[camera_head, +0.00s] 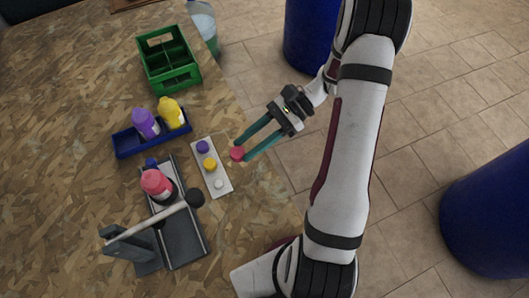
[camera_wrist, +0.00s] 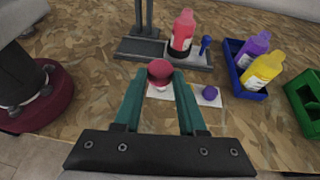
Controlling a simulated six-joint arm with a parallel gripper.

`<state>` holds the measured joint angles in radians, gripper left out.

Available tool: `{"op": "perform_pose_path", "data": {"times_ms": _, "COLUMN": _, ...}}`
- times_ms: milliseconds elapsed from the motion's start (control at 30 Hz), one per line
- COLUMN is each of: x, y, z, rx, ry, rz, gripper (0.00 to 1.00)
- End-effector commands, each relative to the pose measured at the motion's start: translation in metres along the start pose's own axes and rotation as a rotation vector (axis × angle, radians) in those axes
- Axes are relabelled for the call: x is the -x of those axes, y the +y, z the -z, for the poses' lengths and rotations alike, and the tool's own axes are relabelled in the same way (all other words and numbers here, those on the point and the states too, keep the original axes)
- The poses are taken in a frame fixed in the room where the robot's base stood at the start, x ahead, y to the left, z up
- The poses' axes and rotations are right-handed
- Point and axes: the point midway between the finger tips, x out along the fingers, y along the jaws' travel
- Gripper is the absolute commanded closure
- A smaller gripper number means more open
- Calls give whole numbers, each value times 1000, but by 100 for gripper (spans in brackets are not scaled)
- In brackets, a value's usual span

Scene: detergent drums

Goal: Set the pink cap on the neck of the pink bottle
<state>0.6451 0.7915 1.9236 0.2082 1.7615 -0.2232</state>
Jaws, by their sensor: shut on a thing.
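My gripper (camera_head: 242,154) is shut on the pink cap (camera_head: 237,153), holding it between its teal fingertips just right of the white cap strip. The cap also shows in the wrist view (camera_wrist: 160,71), between the fingers. The pink bottle (camera_head: 156,184) stands upright on a grey metal stand (camera_head: 187,238), left of the gripper and apart from it. In the wrist view the pink bottle (camera_wrist: 183,31) stands beyond the held cap. Its neck is hard to make out in the head view.
A lever with a black knob (camera_head: 196,199) reaches over the stand near the bottle. The white strip (camera_head: 222,186) carries a purple cap (camera_head: 202,146) and a yellow cap (camera_head: 209,163). A blue tray (camera_head: 124,143) holds purple and yellow bottles. A green crate (camera_head: 186,75) stands behind.

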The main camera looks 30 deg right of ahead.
Motion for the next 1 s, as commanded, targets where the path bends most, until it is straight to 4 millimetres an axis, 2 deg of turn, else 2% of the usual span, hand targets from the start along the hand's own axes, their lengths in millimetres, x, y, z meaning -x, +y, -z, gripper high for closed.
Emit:
{"op": "perform_pose_path", "data": {"times_ms": 100, "x": -40, "y": -34, "z": -31, "rx": 52, "ry": 9, "rz": -112, "gripper": 100}}
{"op": "perform_pose_path", "data": {"times_ms": 200, "x": -80, "y": -55, "z": -62, "rx": 92, "ry": 8, "rz": -201, "gripper": 100}}
{"op": "perform_pose_path", "data": {"times_ms": 333, "x": -128, "y": -67, "z": -101, "rx": 135, "ry": -1, "rz": -296, "gripper": 100}}
{"op": "perform_pose_path", "data": {"times_ms": 400, "x": -145, "y": -68, "z": -115, "rx": 148, "ry": -7, "rz": -330, "gripper": 100}}
{"op": "perform_pose_path", "data": {"times_ms": 500, "x": -158, "y": -68, "z": -126, "rx": 160, "ry": -11, "rz": -356, "gripper": 100}}
{"op": "perform_pose_path", "data": {"times_ms": 667, "x": -164, "y": -68, "z": -124, "rx": 159, "ry": -14, "rz": -362, "gripper": 100}}
{"op": "perform_pose_path", "data": {"times_ms": 1000, "x": -175, "y": -69, "z": -98, "rx": 160, "ry": -13, "rz": -359, "gripper": 100}}
